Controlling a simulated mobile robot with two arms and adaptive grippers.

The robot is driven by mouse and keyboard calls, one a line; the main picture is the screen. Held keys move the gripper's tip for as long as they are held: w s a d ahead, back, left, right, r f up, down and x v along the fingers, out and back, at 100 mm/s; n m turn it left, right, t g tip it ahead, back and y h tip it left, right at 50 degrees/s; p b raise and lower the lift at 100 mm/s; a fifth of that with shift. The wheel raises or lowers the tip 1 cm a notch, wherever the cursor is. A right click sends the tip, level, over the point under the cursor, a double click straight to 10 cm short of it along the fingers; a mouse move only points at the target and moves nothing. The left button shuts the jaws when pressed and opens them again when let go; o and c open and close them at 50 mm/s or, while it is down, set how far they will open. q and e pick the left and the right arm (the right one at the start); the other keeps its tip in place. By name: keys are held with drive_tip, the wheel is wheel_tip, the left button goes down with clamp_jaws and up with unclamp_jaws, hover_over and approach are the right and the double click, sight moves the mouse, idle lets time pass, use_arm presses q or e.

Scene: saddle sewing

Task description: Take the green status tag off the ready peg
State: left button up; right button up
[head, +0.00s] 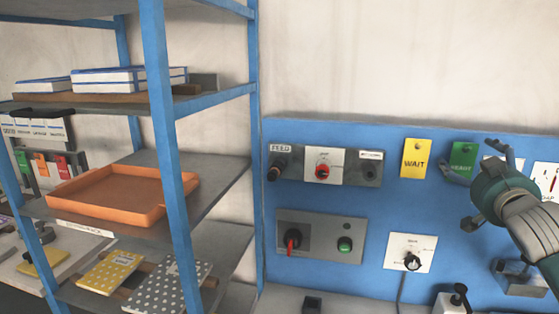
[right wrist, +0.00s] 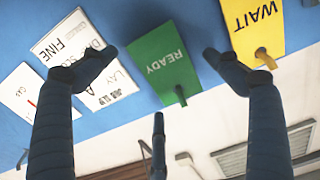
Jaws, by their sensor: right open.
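The green READY tag (head: 463,154) hangs on the blue board, right of the yellow WAIT tag (head: 416,158). In the right wrist view the green tag (right wrist: 163,60) appears turned over, with a dark peg (right wrist: 180,95) at its end. My right gripper (head: 479,160) is at the board by the green tag and partly covers its right side. In the right wrist view its dark fingers (right wrist: 160,64) are spread wide, one on either side of the tag, with a third finger below. Nothing is held; contact with the tag cannot be told. My left gripper is not in view.
White cards (right wrist: 75,55) hang beside the green tag. The blue board (head: 390,215) carries a FEED panel (head: 342,176), a switch panel with a green button (head: 344,244) and a dial plate (head: 412,252). Blue shelving with an orange tray (head: 120,192) stands at left.

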sight(469, 157)
drive_tip(key=shift+c, duration=0.5)
drive_tip(key=c, duration=1)
drive_tip(key=shift+s+r, duration=0.1)
drive_tip(key=shift+r, duration=0.05)
drive_tip(key=shift+s+r+p, duration=0.15)
drive_tip(key=shift+p, duration=0.15)
drive_tip(key=shift+s+a, duration=0.1)
drive_tip(key=shift+s, duration=0.05)
drive_tip(key=shift+s+r, duration=0.2)
drive_tip(key=shift+s, duration=0.15)
drive_tip(key=shift+a, duration=0.1)
drive_tip(key=shift+v, duration=0.9)
